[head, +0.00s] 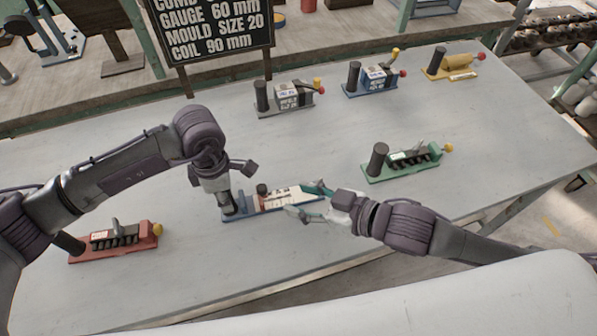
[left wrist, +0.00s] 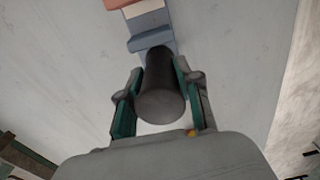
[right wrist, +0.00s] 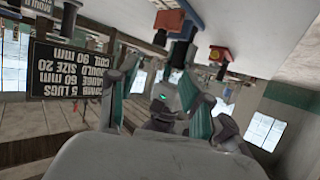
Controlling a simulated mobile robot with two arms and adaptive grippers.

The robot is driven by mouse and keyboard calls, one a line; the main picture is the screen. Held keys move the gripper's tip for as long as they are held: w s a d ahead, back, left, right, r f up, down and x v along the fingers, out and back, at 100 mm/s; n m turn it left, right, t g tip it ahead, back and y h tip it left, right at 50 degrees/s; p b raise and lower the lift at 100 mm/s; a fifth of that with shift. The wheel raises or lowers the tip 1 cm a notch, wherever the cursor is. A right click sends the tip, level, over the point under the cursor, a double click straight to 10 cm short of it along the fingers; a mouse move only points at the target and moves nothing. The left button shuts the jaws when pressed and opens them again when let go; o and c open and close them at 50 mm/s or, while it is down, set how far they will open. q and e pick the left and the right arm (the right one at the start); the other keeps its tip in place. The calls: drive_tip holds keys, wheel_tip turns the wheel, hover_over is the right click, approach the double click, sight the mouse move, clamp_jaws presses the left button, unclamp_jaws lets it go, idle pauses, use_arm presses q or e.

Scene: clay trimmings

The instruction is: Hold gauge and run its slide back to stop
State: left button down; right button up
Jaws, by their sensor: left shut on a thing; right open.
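A gauge with a blue base (head: 240,214) lies at the front middle of the table. It carries a red block, a dark knob (head: 262,189) and a white scale-like part (head: 292,195). My left gripper (head: 228,205) is shut on the gauge's dark upright handle, which shows between its fingers in the left wrist view (left wrist: 160,95). The blue base and a reddish block (left wrist: 118,3) lie beyond it. My right gripper (head: 312,199) is open at the gauge's right end, its fingers apart beside the white part. I cannot tell whether they touch it.
A red tool (head: 130,243) lies at left, a green one (head: 405,165) at right. Grey (head: 284,100), blue (head: 371,80) and yellow (head: 452,66) tools stand at the back. A sign (head: 210,25) reads "GAUGE 60 mm", "MOULD SIZE 20", "COIL 90 mm". The table between is clear.

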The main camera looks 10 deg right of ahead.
use_arm(q)
drive_tip(key=c, duration=0.7)
unclamp_jaws()
drive_tip(key=shift+r, duration=0.1)
